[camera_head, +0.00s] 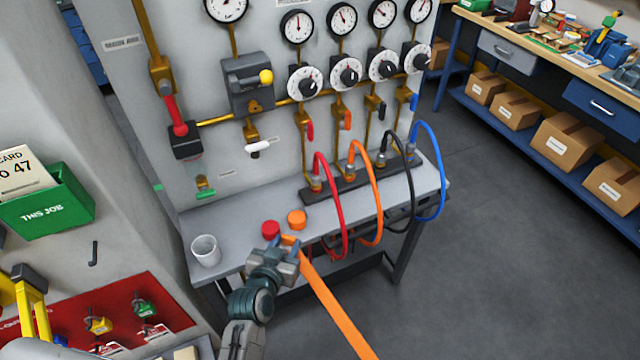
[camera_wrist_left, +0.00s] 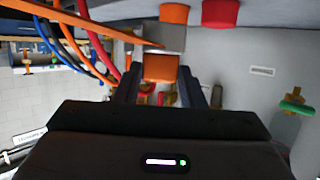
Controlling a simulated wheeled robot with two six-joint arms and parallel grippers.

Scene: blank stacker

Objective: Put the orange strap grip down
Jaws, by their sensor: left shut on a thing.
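My left gripper (camera_head: 285,247) is shut on the orange strap grip (camera_head: 290,240), at the front edge of the grey bench shelf (camera_head: 228,226). In the left wrist view the orange grip (camera_wrist_left: 160,68) shows as a block between the two dark fingers (camera_wrist_left: 163,82). The orange strap (camera_head: 335,308) runs from the grip down to the right, past the shelf's front edge, and out of the picture. I cannot tell whether the grip touches the shelf. My right gripper is not in view.
A red cap (camera_head: 271,230) and an orange cap (camera_head: 297,219) stand just behind the gripper. A white cup (camera_head: 206,250) is to its left. Red (camera_head: 326,180), orange (camera_head: 376,190), black and blue hoses loop over the shelf's front at right. The shelf between cup and caps is clear.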

